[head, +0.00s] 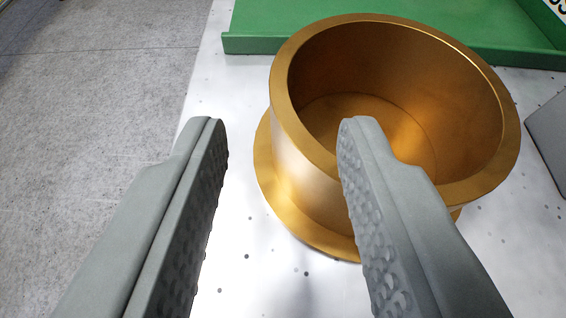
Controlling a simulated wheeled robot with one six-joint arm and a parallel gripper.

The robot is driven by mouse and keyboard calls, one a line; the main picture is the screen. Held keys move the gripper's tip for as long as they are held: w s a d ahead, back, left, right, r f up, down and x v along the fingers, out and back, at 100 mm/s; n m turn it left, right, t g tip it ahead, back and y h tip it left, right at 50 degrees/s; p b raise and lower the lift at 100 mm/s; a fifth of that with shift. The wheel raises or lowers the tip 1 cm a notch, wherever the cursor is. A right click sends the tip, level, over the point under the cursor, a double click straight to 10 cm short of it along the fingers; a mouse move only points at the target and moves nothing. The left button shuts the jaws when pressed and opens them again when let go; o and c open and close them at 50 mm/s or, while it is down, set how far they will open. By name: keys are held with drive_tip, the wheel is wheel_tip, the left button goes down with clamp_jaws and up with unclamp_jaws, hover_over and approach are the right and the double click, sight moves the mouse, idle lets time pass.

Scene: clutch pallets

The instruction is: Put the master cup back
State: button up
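The master cup (305,184) appears to be the large gold-coloured metal cup with a wide round rim and a flange at its foot. It stands upright on a light speckled surface, right of centre, and is empty inside. My gripper (283,128) is open, with two grey fingers that have dimpled inner pads. The right finger overlaps the cup's near side in the picture and hides part of its wall and flange. The left finger is left of the cup, with a gap between. Whether the right finger is inside, above or touching the cup cannot be told.
The light surface (240,240) has its left edge beside a grey floor (90,90). A green tray (250,43) with a low lip lies behind the cup. A grey block (549,135) stands at the right edge. A white label with dark markings shows at the top right.

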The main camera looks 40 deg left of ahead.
drive_tip(key=v, duration=0.6)
drive_tip(key=shift+s, duration=0.15)
drive_tip(key=shift+r, duration=0.1)
drive_tip(key=s+a+r+m+t+h, duration=0.1)
drive_tip(key=s+r+m+t+h, duration=0.1)
drive_tip(key=s, duration=1)
drive_tip(key=s+a+r+m+t+h, duration=0.2)
drive_tip(key=s+r+m+h, duration=0.1)
drive_tip(key=s, duration=0.9)
drive_tip(key=s+a+r+m+t+h, duration=0.1)
drive_tip(key=s+r+m+t+h, duration=0.1)
drive_tip(key=s, duration=1.1)
drive_tip(key=shift+a+r+h, duration=0.3)
drive_tip(key=shift+r+h, duration=0.2)
drive_tip(key=shift+r, duration=0.4)
